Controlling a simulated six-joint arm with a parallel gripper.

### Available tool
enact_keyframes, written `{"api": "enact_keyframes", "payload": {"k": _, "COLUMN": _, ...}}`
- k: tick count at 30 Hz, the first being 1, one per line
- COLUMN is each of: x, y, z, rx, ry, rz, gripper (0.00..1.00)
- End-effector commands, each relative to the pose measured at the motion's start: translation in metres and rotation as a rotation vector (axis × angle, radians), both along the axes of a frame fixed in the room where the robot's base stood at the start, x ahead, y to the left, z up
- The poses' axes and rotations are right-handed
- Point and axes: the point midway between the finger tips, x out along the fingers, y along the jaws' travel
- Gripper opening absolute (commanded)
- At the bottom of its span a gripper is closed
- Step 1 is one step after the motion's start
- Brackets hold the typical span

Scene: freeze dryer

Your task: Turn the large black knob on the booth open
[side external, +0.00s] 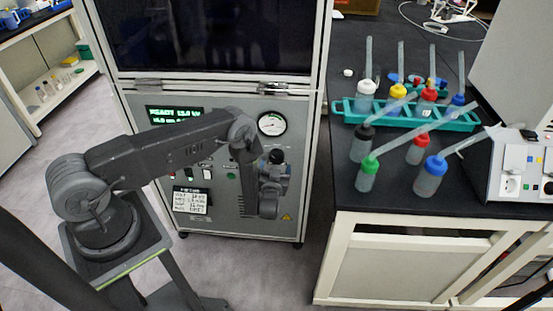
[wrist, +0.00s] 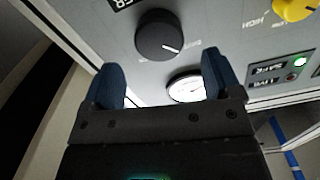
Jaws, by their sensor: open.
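The large black knob (wrist: 160,36) is at the top middle of the wrist view, on the grey panel of the booth (side external: 225,93). It is round, with a white line pointing toward the lower right in that picture. My gripper (wrist: 162,76) is open, its two blue fingers wide apart with nothing between them. The fingertips lie just below the knob in the wrist view, and I see no contact. In the side external view my wrist is in front of the panel, below the gauge, and largely hides the knob area.
A round white gauge (side external: 271,123) is on the panel; it also shows between my fingers in the wrist view (wrist: 186,88). A yellow knob (wrist: 296,9) and a lit green lamp (wrist: 299,61) are nearby. A black bench (side external: 400,205) with several capped bottles stands right.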

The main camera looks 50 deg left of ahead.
Motion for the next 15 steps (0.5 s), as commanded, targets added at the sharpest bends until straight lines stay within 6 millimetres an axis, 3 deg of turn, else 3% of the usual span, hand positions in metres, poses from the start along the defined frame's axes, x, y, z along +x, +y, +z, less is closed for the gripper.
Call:
{"api": "enact_keyframes", "payload": {"k": 6, "x": 0.025, "y": 0.025, "z": 0.000, "rx": -0.001, "ry": -0.002, "rz": 0.001, "gripper": 0.84}}
{"api": "enact_keyframes", "payload": {"k": 15, "x": 0.036, "y": 0.036, "z": 0.000, "rx": -0.002, "ry": 0.002, "rz": -0.001, "gripper": 0.84}}
